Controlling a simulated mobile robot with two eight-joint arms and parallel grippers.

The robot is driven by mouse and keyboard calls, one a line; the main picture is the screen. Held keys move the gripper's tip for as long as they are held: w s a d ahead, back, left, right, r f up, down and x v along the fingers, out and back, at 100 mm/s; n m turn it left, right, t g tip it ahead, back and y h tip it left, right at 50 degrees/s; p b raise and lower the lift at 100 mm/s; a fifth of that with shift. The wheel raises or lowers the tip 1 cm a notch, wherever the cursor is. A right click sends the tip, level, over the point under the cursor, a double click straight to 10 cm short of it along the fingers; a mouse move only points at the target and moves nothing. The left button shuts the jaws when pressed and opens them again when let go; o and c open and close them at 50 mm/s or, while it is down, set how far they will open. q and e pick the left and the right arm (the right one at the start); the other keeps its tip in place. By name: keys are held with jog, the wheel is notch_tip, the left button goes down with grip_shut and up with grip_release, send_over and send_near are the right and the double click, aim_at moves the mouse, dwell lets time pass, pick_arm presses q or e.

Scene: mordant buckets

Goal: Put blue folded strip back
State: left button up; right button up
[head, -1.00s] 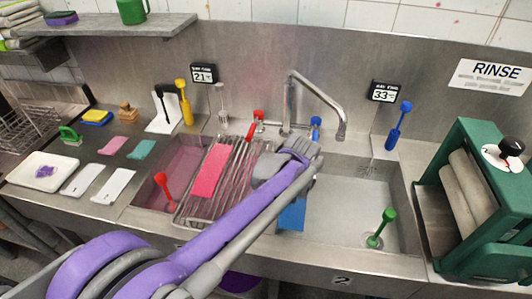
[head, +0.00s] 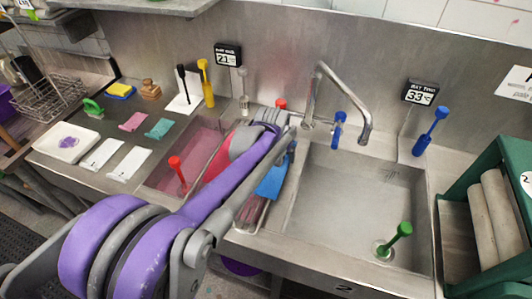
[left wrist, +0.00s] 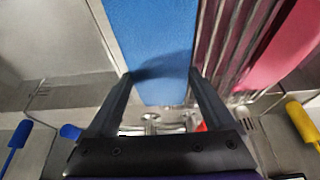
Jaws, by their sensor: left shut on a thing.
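The blue folded strip (head: 272,180) is between the fingers of my left gripper (left wrist: 160,76), which is shut on it. In the head view it hangs at the right side of the wire rack (head: 248,214), by the left edge of the right basin; my arm hides part of it. In the left wrist view the strip (left wrist: 155,35) lies beside the rack bars (left wrist: 230,45). Whether it touches the rack I cannot tell. A pink strip (left wrist: 285,45) lies on the rack, mostly hidden by my arm in the head view. My right gripper is not in view.
The right basin (head: 345,200) is open, with a green-handled plug (head: 395,240). A red-handled one (head: 177,172) stands in the left, pink basin. The faucet (head: 340,95) arches behind. A green roller machine (head: 500,200) stands at right. Small cloths lie on the left counter.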

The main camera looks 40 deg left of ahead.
pick_arm(q)
jog(key=a, duration=0.2)
jog(key=s+a, duration=0.1)
jog(key=a, duration=0.1)
jog(key=shift+s+a+r, duration=0.1)
jog(key=shift+s+a, duration=0.1)
jog(key=shift+f, duration=0.6)
jog(key=shift+w+d+f, duration=0.1)
jog(key=shift+f, duration=0.15)
jog(key=shift+f, duration=0.15)
jog(key=o, duration=1.1)
